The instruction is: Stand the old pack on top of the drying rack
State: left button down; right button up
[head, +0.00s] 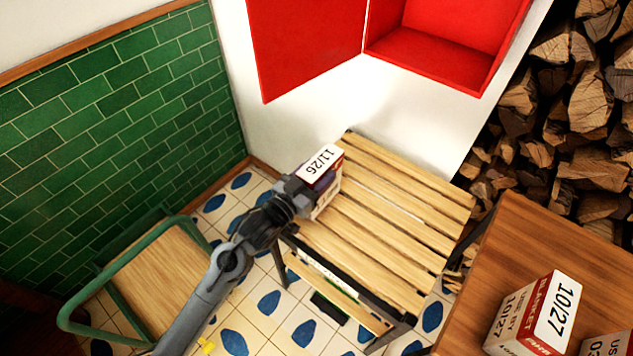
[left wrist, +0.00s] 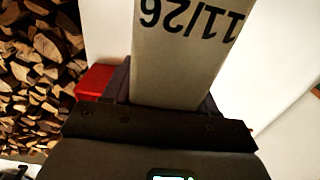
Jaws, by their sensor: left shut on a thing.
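The pack marked 11/26 (head: 320,165) is a white and red box. It is upright at the back left end of the slatted wooden drying rack (head: 390,220); I cannot tell whether its base touches the slats. My left gripper (head: 312,187) is shut on this pack from its left side, and the gripper hides part of it. In the left wrist view the pack (left wrist: 185,60) stands between the fingers (left wrist: 168,98), its date upside down. My right gripper is not in view. A second pack, marked 10/27 (head: 560,311), stands on the brown table.
The brown table (head: 530,240) is at the right, with another pack (head: 607,345) cut off by the edge. A red cabinet (head: 430,60) hangs open above the rack. A green-framed chair (head: 165,275) stands left. Firewood (head: 560,110) is stacked behind. Most of the rack's slats are clear.

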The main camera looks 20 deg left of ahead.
pick_arm(q)
notch_tip(320, 180, down, 2)
jog(key=shift+s+f+b, duration=0.1)
jog(key=shift+f+b, duration=0.1)
jog(key=shift+b, duration=0.15)
jog(key=shift+f, duration=0.1)
jog(key=shift+c, duration=1.6)
grip_release()
jog(key=shift+f, duration=0.15)
